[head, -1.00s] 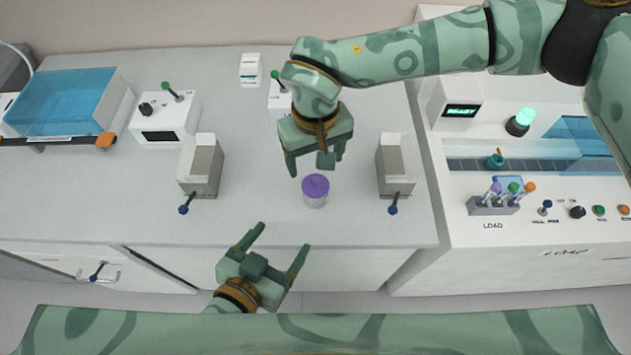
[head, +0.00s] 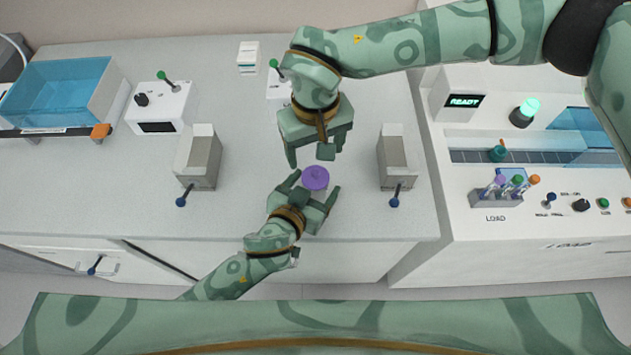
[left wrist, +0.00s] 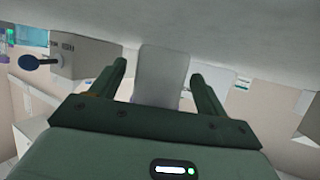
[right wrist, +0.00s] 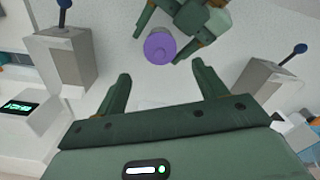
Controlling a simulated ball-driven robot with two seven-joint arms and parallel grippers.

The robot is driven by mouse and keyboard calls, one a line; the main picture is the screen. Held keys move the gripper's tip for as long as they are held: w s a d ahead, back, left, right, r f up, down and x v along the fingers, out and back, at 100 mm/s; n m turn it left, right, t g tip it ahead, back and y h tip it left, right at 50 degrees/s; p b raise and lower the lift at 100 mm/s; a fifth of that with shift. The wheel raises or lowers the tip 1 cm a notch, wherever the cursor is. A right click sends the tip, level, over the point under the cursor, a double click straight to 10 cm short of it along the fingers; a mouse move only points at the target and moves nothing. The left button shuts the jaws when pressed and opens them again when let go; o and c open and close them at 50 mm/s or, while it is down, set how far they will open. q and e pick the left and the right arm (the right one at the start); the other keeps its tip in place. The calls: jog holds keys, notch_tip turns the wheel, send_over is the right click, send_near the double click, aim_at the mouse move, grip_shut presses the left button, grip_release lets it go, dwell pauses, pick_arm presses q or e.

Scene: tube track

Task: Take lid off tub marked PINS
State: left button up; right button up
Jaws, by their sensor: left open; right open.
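A small tub with a purple lid (head: 315,178) stands on the bench. The lid also shows in the right wrist view (right wrist: 159,48); no PINS marking is readable. My left gripper (head: 314,187) is open, low at the tub's near side, one finger on each side of it; contact cannot be told. In the left wrist view a pale body (left wrist: 160,75), apparently the tub's side, shows between the fingers. My right gripper (head: 317,157) is open and empty above and behind the tub, fingers pointing down. The lid lies beyond its fingertips in the right wrist view.
Grey blocks with blue-knobbed levers stand left (head: 199,160) and right (head: 396,160) of the tub. A switch box (head: 160,108) and a blue bin (head: 60,92) are further left. A white machine with a READY display (head: 464,101) is at right. The bench's front left is clear.

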pick_arm(q)
jog(key=shift+w+d+f, duration=0.15)
jog(key=shift+w, duration=0.15)
